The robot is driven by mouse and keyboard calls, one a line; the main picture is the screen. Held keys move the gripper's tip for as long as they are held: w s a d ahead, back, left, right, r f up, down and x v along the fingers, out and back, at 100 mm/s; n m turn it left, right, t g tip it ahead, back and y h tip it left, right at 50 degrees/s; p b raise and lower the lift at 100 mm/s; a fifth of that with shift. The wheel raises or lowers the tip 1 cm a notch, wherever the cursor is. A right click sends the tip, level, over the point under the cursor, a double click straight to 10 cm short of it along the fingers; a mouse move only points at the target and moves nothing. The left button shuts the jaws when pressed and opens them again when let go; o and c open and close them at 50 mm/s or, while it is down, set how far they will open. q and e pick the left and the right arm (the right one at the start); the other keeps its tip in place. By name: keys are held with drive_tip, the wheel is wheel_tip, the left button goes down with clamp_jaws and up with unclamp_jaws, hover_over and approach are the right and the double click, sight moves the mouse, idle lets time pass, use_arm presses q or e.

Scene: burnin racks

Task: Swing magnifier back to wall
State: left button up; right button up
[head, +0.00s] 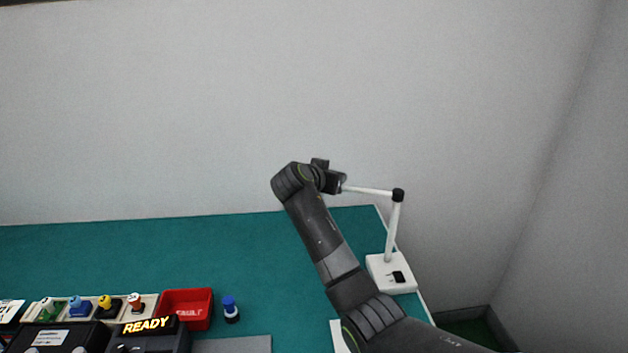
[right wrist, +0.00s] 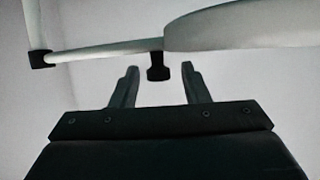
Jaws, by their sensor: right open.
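The magnifier has a white base (head: 378,272) at the table's right edge, an upright white post (head: 393,230) and a black elbow joint (head: 398,195). Its white upper arm (head: 370,190) runs left from the joint to my right gripper (head: 336,181). My right arm hides the magnifier's head in the head view. In the right wrist view, the pale head (right wrist: 245,28) shows at upper right, with a short black handle (right wrist: 158,73) below the arm. My right gripper (right wrist: 160,67) is open. The handle appears between its fingertips; I cannot tell whether they touch. My left gripper is out of view.
The green table (head: 170,255) is clear at the back, in front of the grey wall (head: 160,110). A red FAULT bin (head: 187,308), a blue-capped bottle (head: 231,309), a READY display (head: 147,326) and a row of coloured parts stand at front left.

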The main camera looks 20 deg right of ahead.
drive_tip(key=b+v, duration=0.4)
drive_tip(key=v, duration=1.2)
drive_tip(key=shift+d, duration=0.1)
